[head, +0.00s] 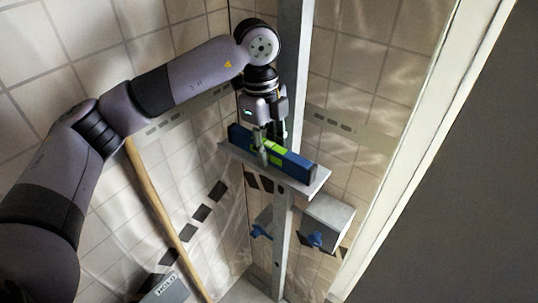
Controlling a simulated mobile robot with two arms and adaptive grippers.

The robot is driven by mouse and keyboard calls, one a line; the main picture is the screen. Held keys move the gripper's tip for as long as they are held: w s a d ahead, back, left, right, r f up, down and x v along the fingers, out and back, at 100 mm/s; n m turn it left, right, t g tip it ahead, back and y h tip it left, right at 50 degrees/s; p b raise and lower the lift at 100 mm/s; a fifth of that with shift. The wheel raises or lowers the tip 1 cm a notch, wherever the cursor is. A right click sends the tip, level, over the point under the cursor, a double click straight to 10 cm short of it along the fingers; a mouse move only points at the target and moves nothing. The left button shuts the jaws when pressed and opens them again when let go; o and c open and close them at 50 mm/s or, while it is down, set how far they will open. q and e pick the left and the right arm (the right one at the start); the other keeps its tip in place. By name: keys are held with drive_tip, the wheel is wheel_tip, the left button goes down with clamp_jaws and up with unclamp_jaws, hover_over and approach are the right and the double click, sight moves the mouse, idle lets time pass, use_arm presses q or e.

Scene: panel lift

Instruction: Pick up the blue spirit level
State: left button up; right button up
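The blue spirit level (297,164) lies lengthwise on a small grey shelf (315,185) fixed to a metal upright. It has a bright green section near its middle. My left gripper (264,149) points down over the level, left of its centre. One finger shows in front of the level's near face; the other finger is largely hidden behind it. Whether the fingers press on the level cannot be told. The level appears to rest on the shelf. My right gripper is not in view.
The metal upright (282,235) runs just behind my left gripper. Below the shelf are a grey box-like bracket (327,222) and blue knobs (316,240). A wooden pole (160,205) leans at the left, near a grey block marked HOLD (167,290). Tiled walls stand close behind.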

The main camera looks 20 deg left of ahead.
use_arm(q)
drive_tip(key=shift+r, duration=0.1)
clamp_jaws()
idle(0.6)
